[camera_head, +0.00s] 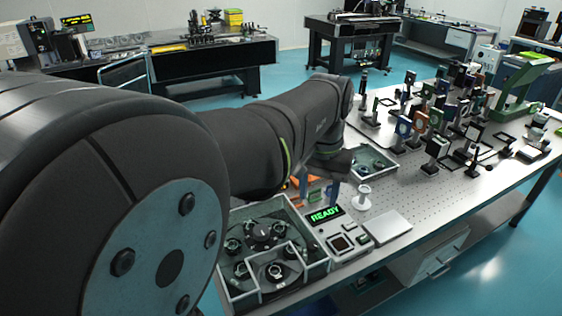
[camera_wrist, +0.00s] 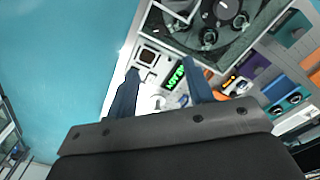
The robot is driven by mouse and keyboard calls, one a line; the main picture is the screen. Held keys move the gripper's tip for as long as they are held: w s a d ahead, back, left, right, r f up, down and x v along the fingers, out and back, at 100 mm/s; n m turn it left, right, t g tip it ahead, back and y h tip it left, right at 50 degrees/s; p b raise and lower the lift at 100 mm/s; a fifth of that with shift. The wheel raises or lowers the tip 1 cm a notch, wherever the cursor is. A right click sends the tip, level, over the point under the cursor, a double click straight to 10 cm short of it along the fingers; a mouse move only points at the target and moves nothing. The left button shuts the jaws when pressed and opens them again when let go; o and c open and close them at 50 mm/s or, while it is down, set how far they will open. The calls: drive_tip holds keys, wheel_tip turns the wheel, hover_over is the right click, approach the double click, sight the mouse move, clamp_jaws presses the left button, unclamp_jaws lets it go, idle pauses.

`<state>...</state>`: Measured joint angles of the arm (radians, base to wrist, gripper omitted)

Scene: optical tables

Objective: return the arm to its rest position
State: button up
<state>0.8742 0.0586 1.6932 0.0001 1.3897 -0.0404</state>
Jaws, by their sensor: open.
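My arm reaches from the left foreground over the optical table (camera_head: 415,185) in the head view. Its wrist is bent down above the near left part of the table. My gripper (camera_wrist: 158,82) shows in the wrist view with its two dark blue fingers apart and nothing between them. It points down over the device with the green READY display (camera_wrist: 174,76), which also shows in the head view (camera_head: 326,214). In the head view only a small blue part of the gripper shows below the wrist. Whether the fingertips touch anything cannot be told.
A walled tray with round dark parts (camera_head: 304,285) stands left of the device. A flat grey pad (camera_head: 388,226) and a white spool-shaped stand (camera_head: 363,197) are right of it. Several mounted optics (camera_head: 435,148) crowd the table's far right. The table's middle front is bare.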

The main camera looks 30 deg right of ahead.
sight(313, 244)
drive_tip(key=shift+r, duration=0.7)
wheel_tip(313, 244, down, 18)
drive_tip(key=shift+r, duration=0.25)
drive_tip(key=shift+r, duration=0.1)
idle(0.4)
